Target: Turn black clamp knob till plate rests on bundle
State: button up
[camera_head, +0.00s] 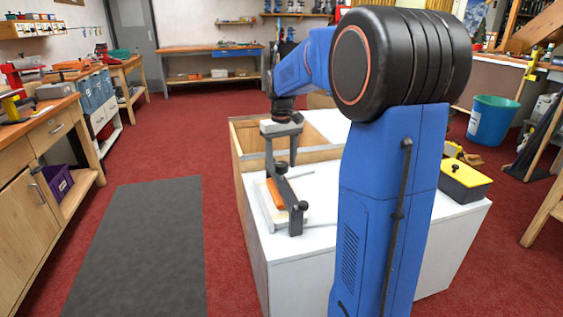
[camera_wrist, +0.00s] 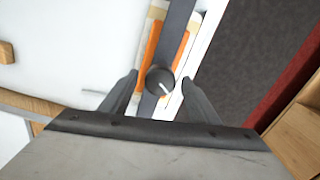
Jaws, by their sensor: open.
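The black clamp knob (camera_wrist: 159,81), with a white pointer mark, sits on the dark grey clamp bar (camera_wrist: 178,28) in the wrist view. My gripper (camera_wrist: 160,77) is open, with one finger on each side of the knob and a gap to both. In the head view my gripper (camera_head: 281,150) points down over the clamp bar (camera_head: 287,189). The orange bundle (camera_head: 274,194) lies under the bar on a pale base; its orange edges also show in the wrist view (camera_wrist: 152,45). I cannot make out the plate or whether it touches the bundle.
The clamp stands on a white-topped bench (camera_head: 455,207) near its left edge. A wooden-walled section (camera_head: 240,140) is behind it. A black box with a yellow lid (camera_head: 463,180) is at the right. A dark floor mat (camera_head: 140,245) lies left of the bench.

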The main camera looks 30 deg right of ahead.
jog(key=c, duration=1.1)
